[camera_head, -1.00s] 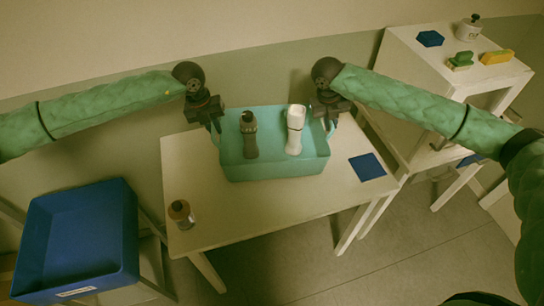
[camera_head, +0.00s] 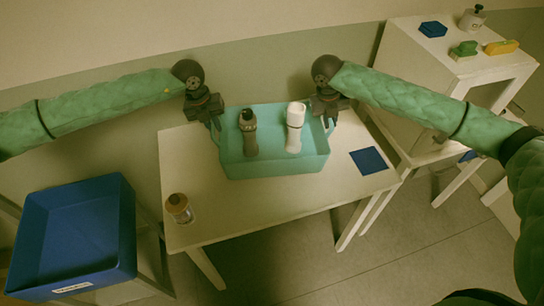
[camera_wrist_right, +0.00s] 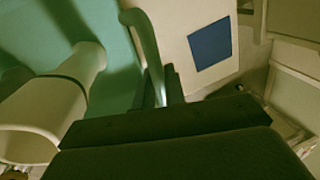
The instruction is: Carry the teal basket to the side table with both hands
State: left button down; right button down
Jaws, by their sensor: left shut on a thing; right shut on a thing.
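The teal basket (camera_head: 275,165) is over the white table, near its back edge; I cannot tell whether it touches the top. A dark brown bottle (camera_head: 249,133) and a white bottle (camera_head: 294,128) stand inside it. My left gripper (camera_head: 214,122) is shut on the basket's left handle. My right gripper (camera_head: 328,118) is shut on its right handle. The right wrist view shows the teal handle (camera_wrist_right: 147,45) running down to my right gripper's fingers (camera_wrist_right: 165,88), with the white bottle (camera_wrist_right: 50,105) beside it. The fingertips are partly hidden in the head view.
The white table (camera_head: 280,205) carries a small brown-capped jar (camera_head: 178,208) at left and a blue square (camera_head: 368,160) at right. A blue bin (camera_head: 75,235) stands at lower left. A white shelf unit (camera_head: 440,60) at right holds several small items.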

pick_arm(q)
jog(key=shift+f+b, duration=0.5)
jog(key=shift+f, duration=0.1)
pick_arm(e)
jog(key=shift+f, duration=0.6)
pick_arm(q)
jog(key=shift+a+f+b, duration=0.1)
jog(key=shift+f+b, duration=0.45)
jog(key=shift+f, duration=0.05)
pick_arm(e)
jog(key=shift+f, duration=0.55)
pick_arm(q)
jog(key=c, duration=1.5)
grip_release()
jog(key=shift+r, duration=0.15)
pick_arm(e)
jog(key=c, duration=1.5)
grip_release()
jog(key=shift+r, duration=0.1)
pick_arm(q)
jog(key=shift+o, duration=0.2)
jog(key=shift+s, duration=0.1)
pick_arm(e)
jog(key=shift+o, duration=0.2)
jog(key=shift+s, duration=0.1)
pick_arm(q)
notch_tip(320, 180, up, 12)
jog(key=a, duration=0.2)
pick_arm(e)
jog(key=v, duration=1.2)
